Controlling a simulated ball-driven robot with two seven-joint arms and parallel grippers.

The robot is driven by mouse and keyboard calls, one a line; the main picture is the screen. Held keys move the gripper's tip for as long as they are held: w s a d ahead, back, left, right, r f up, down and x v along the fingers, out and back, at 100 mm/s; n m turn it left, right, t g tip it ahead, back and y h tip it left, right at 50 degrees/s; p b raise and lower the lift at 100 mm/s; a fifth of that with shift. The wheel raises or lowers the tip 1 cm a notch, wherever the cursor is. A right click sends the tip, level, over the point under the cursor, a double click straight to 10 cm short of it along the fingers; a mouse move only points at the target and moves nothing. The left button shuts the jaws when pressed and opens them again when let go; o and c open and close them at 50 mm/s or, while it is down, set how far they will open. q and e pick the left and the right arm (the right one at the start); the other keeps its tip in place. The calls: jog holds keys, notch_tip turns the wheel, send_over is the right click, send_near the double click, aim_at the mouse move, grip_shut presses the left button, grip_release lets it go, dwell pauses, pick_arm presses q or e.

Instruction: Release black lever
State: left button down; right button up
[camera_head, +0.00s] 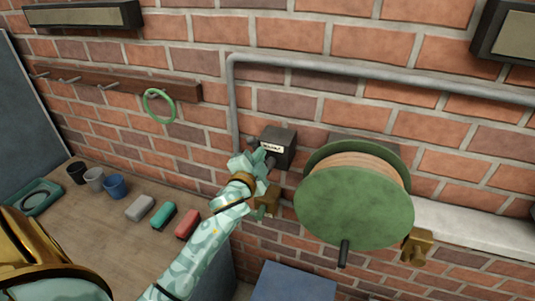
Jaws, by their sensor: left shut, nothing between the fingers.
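A dark box (279,143) with a small white label sits on the brick wall at the end of a grey pipe. My left gripper (262,158) is right at the box's lower left front, shut. A short dark piece, which may be the black lever, shows beside the fingertips; I cannot tell whether they touch it. The gripper hides part of the box front. A green reel (350,208) wound with tan sheet stands right of the box, with a black handle (344,252) on its face. My right gripper is not in view.
A wooden bench (110,225) at left holds cups (95,179) and several coloured blocks (163,214). A peg rail (120,86) and a green ring (159,106) are on the wall. A brass bracket (416,246) is right of the reel. A blue surface (290,283) lies below.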

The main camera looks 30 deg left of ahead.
pick_arm(q)
jog(key=a+n+p, duration=0.1)
jog(key=n+p, duration=0.1)
jog(key=shift+s+a+f+n, duration=0.1)
jog(key=shift+s+a+n, duration=0.15)
jog(key=shift+a+n, duration=0.15)
jog(key=shift+s+a+f+n+h+p, duration=0.15)
jog(key=shift+a+f+n+p, duration=0.55)
jog(key=shift+n, duration=0.8)
jog(key=shift+s+a+f+n+h+p, duration=0.15)
jog(key=shift+a+f+n+p, duration=0.55)
jog(key=shift+n, duration=0.8)
jog(key=shift+s+a+f+n+h+p, duration=0.15)
jog(key=shift+a+f+n+p, duration=0.25)
jog(key=shift+f+n+p, duration=0.8)
jog(key=shift+r+n, duration=0.2)
jog(key=shift+n, duration=0.2)
